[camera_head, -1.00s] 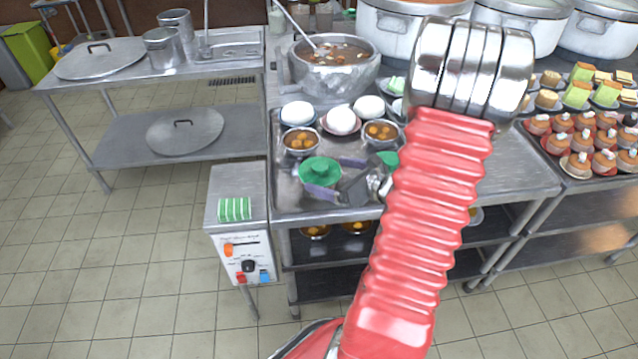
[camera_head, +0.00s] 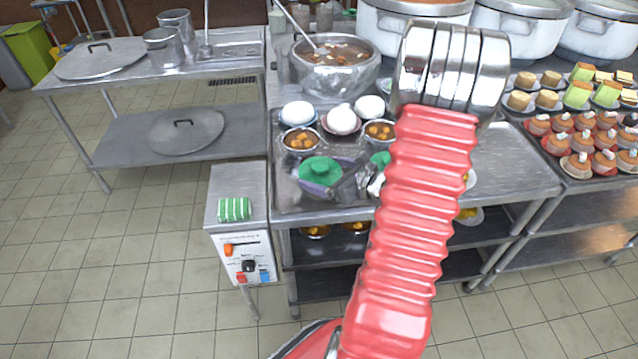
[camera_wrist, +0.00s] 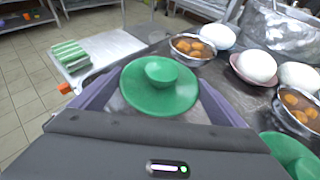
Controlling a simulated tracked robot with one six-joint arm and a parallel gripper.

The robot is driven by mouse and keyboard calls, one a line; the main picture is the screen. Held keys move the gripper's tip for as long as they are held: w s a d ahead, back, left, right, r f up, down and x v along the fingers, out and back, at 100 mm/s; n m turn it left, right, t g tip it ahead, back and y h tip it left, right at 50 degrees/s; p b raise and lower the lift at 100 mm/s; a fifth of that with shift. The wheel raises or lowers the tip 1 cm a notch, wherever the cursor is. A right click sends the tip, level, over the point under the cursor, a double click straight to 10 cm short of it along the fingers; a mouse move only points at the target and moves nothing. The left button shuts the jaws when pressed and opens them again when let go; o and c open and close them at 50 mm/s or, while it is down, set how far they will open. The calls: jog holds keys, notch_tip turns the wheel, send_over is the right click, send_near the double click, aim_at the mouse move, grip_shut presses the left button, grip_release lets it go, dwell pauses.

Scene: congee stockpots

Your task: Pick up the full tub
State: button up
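A round green lid with a raised knob (camera_head: 320,171) sits at the left front of the steel counter, apparently on a tub whose body is mostly hidden. In the wrist view the same green lid (camera_wrist: 160,97) lies between the two purple-grey fingers of my gripper (camera_wrist: 158,80). The fingers are spread, one on each side, and I cannot tell whether they touch it. A second green lidded tub (camera_wrist: 292,150) is at the lower right of the wrist view, and it is mostly behind my arm in the head view (camera_head: 381,159). Neither tub's contents show.
Bowls of brown balls (camera_head: 301,139) and white rounded items (camera_head: 341,119) crowd just behind the lid. A large metal pot (camera_head: 335,70) stands farther back. A control box (camera_head: 238,250) with a green-striped item (camera_head: 234,209) is at the left. Cakes fill the right counter.

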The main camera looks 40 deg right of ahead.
jog(key=c, duration=1.3)
jog(key=shift+o, duration=0.2)
jog(key=shift+r, duration=5.05)
